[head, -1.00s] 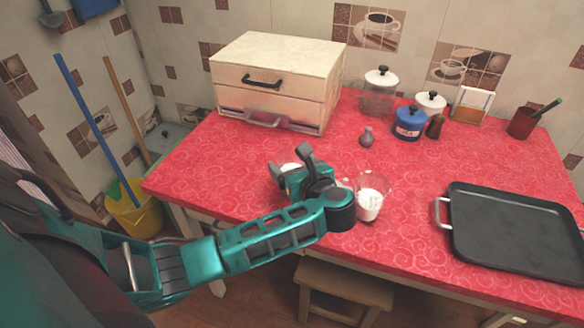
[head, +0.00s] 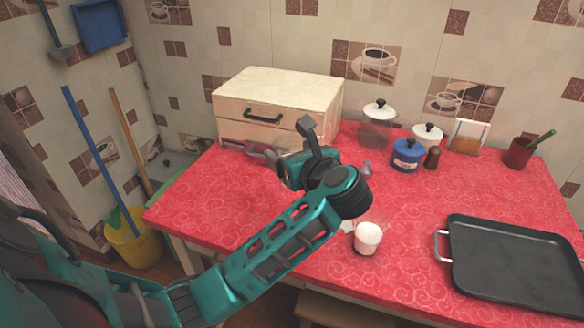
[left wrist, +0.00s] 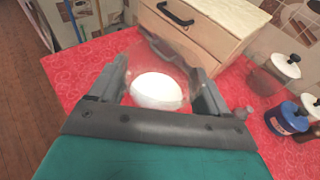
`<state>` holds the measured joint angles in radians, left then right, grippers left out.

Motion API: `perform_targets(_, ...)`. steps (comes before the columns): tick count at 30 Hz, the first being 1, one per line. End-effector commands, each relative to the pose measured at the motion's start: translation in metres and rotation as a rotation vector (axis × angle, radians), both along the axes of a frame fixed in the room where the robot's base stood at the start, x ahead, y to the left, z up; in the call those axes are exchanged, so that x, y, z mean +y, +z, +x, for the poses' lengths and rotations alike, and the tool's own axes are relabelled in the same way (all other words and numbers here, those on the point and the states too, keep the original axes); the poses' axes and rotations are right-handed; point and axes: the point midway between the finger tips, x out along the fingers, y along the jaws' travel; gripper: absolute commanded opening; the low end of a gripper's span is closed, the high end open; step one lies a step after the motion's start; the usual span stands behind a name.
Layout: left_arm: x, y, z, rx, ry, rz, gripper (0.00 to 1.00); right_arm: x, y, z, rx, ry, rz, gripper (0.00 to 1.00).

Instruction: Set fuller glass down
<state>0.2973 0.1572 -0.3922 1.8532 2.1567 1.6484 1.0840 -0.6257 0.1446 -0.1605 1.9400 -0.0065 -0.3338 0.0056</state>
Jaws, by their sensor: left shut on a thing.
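My left gripper (left wrist: 160,82) is shut on a clear glass (left wrist: 150,60) with white contents (left wrist: 157,91), seen between the fingers in the left wrist view. In the head view my left gripper (head: 296,160) is over the red counter, in front of the drawer box, and mostly hides the held glass. I cannot tell whether the held glass touches the counter. A second glass with white contents (head: 367,238) stands on the counter, right of and nearer than my left gripper. I cannot tell which glass is fuller. My right gripper is not in view.
The cream drawer box (head: 277,105) stands at the back left. A lidded glass jar (head: 377,126), blue pot (head: 406,155) and small grey shaker (head: 366,168) stand toward the back. A black tray (head: 515,260) fills the right front. Red counter (head: 215,195) is bare on the left.

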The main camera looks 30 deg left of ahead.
Motion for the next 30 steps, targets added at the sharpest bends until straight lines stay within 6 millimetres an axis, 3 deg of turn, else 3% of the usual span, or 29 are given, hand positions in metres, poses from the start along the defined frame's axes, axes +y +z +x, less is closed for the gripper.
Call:
perform_targets(6, 0.0, 0.028, 0.0, -0.006, 0.001, -0.001, 0.26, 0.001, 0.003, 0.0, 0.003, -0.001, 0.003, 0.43)
perform_targets(15, 0.0, 0.052, 0.0, -0.005, 0.0, 0.0, 0.26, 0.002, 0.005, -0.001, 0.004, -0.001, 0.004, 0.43)
perform_targets(30, 0.0, 0.065, 0.0, -0.002, -0.005, 0.001, 0.26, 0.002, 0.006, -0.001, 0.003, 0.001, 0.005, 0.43)
